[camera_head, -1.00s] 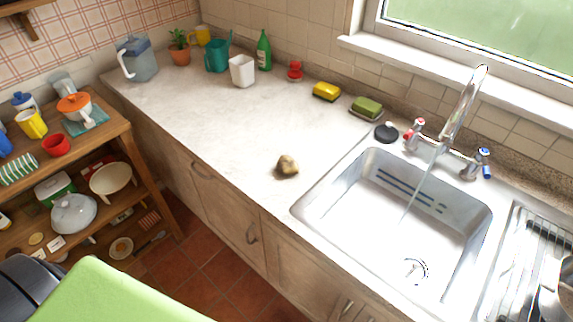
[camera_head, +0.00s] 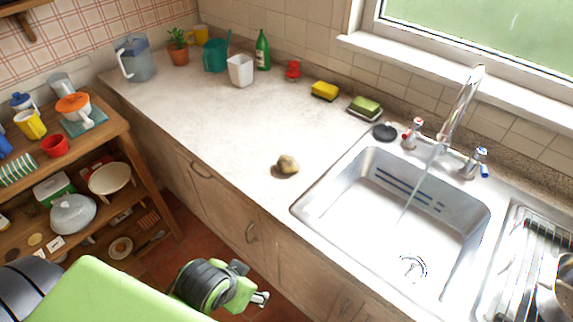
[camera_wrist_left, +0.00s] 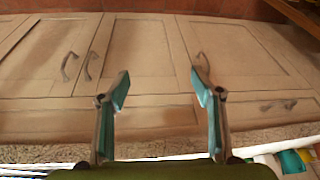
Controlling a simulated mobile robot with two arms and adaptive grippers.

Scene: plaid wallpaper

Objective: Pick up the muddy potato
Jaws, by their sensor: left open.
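The muddy potato (camera_head: 287,165) is a small brown lump, paler on top. In the head view it lies on the pale countertop (camera_head: 240,120), left of the sink and near the front edge. My left gripper (camera_head: 262,299) is in front of the cabinets, below the counter edge and apart from the potato. In the left wrist view its two fingers (camera_wrist_left: 160,92) stand wide apart with nothing between them, facing the cabinet doors. The potato does not show in the wrist view. My right gripper is in neither view.
The sink (camera_head: 395,225) with running tap (camera_head: 455,115) is right of the potato. A yellow sponge (camera_head: 325,90), white cup (camera_head: 240,70) and green bottle (camera_head: 262,50) stand at the back. A wooden shelf (camera_head: 150,165) with dishes is at left. Counter around the potato is clear.

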